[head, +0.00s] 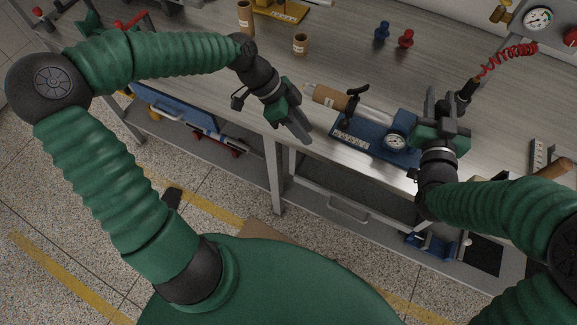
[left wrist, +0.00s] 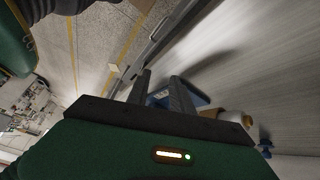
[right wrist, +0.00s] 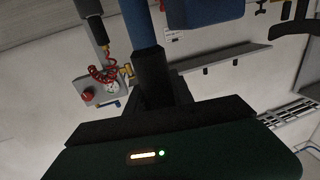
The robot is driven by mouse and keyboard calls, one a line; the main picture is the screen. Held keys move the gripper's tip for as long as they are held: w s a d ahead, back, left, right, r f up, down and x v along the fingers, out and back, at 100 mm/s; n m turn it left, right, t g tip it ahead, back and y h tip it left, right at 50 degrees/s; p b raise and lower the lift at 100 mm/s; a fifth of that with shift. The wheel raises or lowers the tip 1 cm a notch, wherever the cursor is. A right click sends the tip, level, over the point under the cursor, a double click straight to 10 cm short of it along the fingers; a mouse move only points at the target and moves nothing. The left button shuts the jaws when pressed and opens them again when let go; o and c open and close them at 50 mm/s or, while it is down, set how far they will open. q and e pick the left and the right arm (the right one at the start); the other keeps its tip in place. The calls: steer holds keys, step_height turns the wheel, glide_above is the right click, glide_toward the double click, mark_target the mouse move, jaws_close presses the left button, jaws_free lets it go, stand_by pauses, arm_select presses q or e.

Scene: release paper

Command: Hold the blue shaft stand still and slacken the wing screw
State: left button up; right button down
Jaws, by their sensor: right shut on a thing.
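The blue shaft stand (head: 358,137) lies on the bench, with a round gauge at its right end. A shaft with a tan paper roll (head: 329,96) extends from it to the left. A dark wing-shaped piece (head: 357,91), seemingly the wing screw, stands above the roll's right end. My right gripper (head: 440,105) is at the stand's right end, shut on a blue part of it (right wrist: 137,22). My left gripper (head: 304,136) is open and empty, left of the stand by the bench's front edge. In the left wrist view the stand (left wrist: 190,97) shows partly beyond the fingers.
A blue knob (head: 382,31) and a red knob (head: 405,38) stand behind the blue stand. A red coiled hose (head: 508,58) hangs at the right.

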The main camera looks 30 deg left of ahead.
arm_select(q)
steer(key=s+a+f+n+y, duration=0.2)
steer(key=s+f+n+y, duration=0.4)
steer(key=s+f+n, duration=0.1)
steer(key=shift+s+a+f+n+g, duration=0.3)
steer(key=shift+s+a+f+n, duration=0.1)
steer(key=shift+s+n, duration=0.55)
steer(key=shift+s, duration=0.1)
